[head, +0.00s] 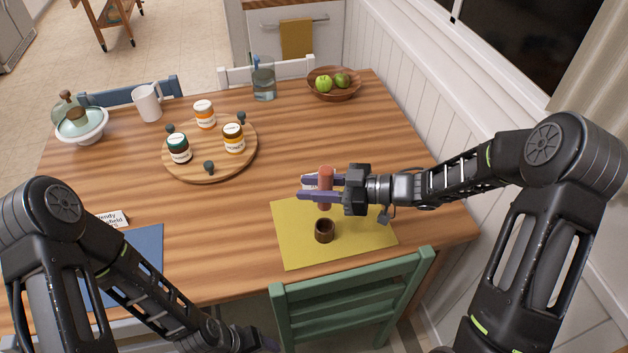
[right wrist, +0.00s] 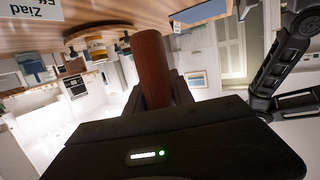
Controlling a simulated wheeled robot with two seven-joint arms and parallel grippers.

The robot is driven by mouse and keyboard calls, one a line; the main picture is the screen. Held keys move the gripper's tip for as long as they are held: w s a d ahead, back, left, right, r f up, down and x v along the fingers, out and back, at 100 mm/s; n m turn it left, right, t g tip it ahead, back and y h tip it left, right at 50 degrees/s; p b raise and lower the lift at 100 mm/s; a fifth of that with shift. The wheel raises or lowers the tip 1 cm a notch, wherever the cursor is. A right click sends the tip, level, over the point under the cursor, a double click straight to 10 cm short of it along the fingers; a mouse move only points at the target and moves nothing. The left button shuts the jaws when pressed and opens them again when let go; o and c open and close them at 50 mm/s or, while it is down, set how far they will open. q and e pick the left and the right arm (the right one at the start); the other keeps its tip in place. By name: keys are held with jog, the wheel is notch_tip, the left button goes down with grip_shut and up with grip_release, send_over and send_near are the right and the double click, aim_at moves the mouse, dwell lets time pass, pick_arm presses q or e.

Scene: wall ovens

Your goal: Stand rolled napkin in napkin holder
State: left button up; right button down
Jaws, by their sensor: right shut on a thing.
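The rolled napkin (head: 325,178) is a reddish-brown roll, held upright in my right gripper (head: 322,189) above the far part of the yellow placemat. It also shows in the right wrist view (right wrist: 152,65), between the fingers. The napkin holder (head: 325,230) is a small dark brown round cup on the yellow placemat (head: 370,238). It is nearer to me than the napkin, and the two are apart. My left gripper (head: 268,345) is only partly seen at the bottom edge of the head view, and its jaws are not clear.
A round wooden board (head: 210,165) with several jars lies left of the napkin. A fruit bowl (head: 334,84) and a glass pitcher (head: 263,78) stand at the back. A green chair (head: 352,290) is at the near edge. A blue placemat (head: 145,260) lies at left.

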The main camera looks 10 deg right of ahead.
jog(key=shift+w+d, duration=0.1)
jog(key=shift+d, duration=0.05)
jog(key=shift+f, duration=0.1)
jog(key=shift+f+b, duration=4.2)
jog(key=shift+f, duration=0.95)
jog(key=c, duration=1)
grip_release()
